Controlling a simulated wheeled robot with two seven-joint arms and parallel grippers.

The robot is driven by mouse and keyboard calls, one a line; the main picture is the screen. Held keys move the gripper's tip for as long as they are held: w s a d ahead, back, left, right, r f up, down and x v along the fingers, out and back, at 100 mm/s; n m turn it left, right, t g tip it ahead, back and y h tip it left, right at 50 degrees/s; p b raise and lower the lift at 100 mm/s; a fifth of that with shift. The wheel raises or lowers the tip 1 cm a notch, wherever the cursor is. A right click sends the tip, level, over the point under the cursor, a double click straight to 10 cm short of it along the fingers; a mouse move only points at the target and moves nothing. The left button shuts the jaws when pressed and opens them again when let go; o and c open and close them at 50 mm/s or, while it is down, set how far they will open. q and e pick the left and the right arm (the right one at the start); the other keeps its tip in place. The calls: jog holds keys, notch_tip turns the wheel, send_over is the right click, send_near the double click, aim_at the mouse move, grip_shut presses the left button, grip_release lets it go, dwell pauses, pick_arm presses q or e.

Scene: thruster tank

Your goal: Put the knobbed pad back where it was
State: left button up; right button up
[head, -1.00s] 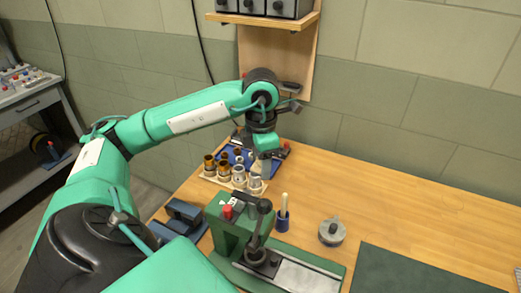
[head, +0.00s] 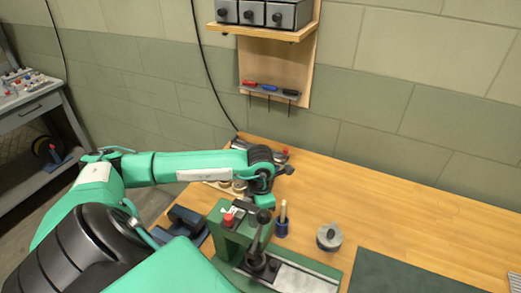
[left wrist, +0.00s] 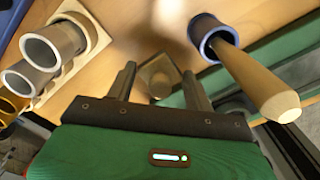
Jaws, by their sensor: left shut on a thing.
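In the left wrist view my left gripper (left wrist: 159,72) is shut on a small tan-grey, squarish pad (left wrist: 158,70) with a rounded knob between the fingers. In the head view the gripper (head: 262,204) is low over the table, behind the green press and left of the blue cup. The held pad is hidden there, and I cannot tell whether it touches the table. My right gripper is not in view.
A green lever press (head: 228,225) stands in front. A blue cup (head: 281,229) holds a wooden-handled tool. A round grey pot with a dark knob (head: 329,238) and a dark green mat (head: 400,275) lie right. Metal tubes (left wrist: 42,48) stand in a holder beside the gripper.

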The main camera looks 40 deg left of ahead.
pick_arm(q)
notch_tip(320, 180, down, 3)
jog(key=shift+r+p, duration=0.2)
jog(key=shift+p, duration=0.1)
jog(key=shift+f, duration=0.25)
jog(key=shift+f, duration=0.1)
jog(key=shift+f+b, duration=0.15)
jog(key=shift+b, duration=0.15)
jog(key=o, duration=0.9)
jog(key=shift+o, duration=0.2)
jog(key=shift+r, duration=0.2)
